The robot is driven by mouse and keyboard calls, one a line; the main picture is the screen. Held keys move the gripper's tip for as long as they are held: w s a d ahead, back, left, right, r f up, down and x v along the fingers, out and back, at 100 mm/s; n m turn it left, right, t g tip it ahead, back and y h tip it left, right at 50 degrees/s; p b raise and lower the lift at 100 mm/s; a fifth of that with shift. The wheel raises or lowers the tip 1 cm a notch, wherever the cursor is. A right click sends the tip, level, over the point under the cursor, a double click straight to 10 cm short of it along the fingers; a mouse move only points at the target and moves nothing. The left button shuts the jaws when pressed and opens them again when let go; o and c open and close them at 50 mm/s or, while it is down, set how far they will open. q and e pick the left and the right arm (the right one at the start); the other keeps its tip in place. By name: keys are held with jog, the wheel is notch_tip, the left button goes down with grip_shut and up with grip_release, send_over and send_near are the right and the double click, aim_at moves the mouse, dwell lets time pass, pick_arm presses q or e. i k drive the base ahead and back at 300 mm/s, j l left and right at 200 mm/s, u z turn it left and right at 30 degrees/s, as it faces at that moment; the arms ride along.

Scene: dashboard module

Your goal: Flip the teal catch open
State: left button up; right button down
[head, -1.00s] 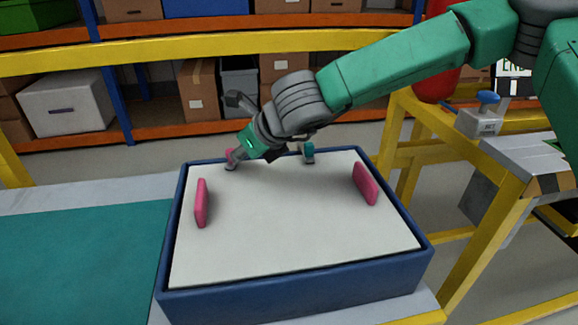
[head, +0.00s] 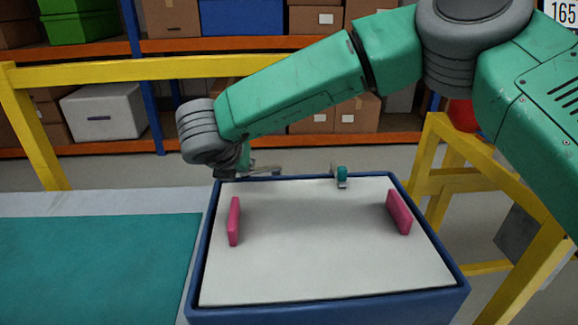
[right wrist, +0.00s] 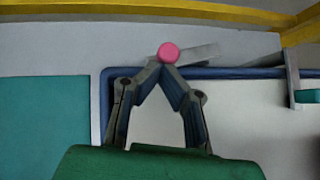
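The teal catch (head: 342,174) stands at the back edge of the white-lidded box, right of its middle; its teal tip sits on a grey bracket. It also shows at the right edge of the right wrist view (right wrist: 306,96). My right gripper (right wrist: 162,68) is over the back left corner of the box, well left of the teal catch. Its fingertips come together right at a round pink knob (right wrist: 168,53) with a grey lever (right wrist: 200,52) pointing right. I cannot tell whether the tips touch the knob. In the head view my wrist hides most of the gripper. My left gripper is not in view.
The blue box (head: 330,310) has a white lid (head: 325,255) with a pink handle on the left (head: 234,221) and another on the right (head: 399,212). A teal mat (head: 95,265) lies to the left. A yellow frame (head: 520,235) stands at right, with shelves behind.

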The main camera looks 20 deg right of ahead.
aim_at(341, 172)
jog(key=k+j, duration=0.9)
jog(key=k, duration=0.05)
